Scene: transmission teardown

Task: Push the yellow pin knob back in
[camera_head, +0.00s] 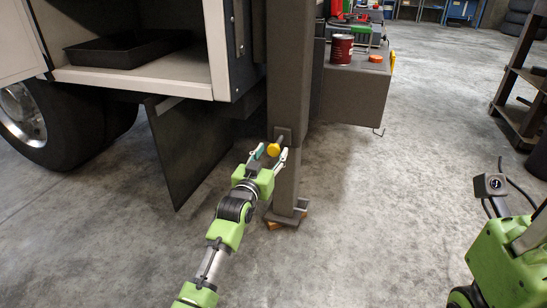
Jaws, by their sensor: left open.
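The yellow pin knob (273,150) sticks out from a bracket on a dark grey upright post (290,80). A short dark shaft shows between the knob and the bracket. My left gripper (270,154) is open at the knob, with one finger on its left and one on its right. I cannot tell whether the fingers touch it. My right arm shows at the lower right edge; its gripper is not in view.
A truck with an open compartment holding a black tray (125,48) is at the left. A red can (341,49) stands on a grey box (352,92) behind the post. Open floor lies right of the post.

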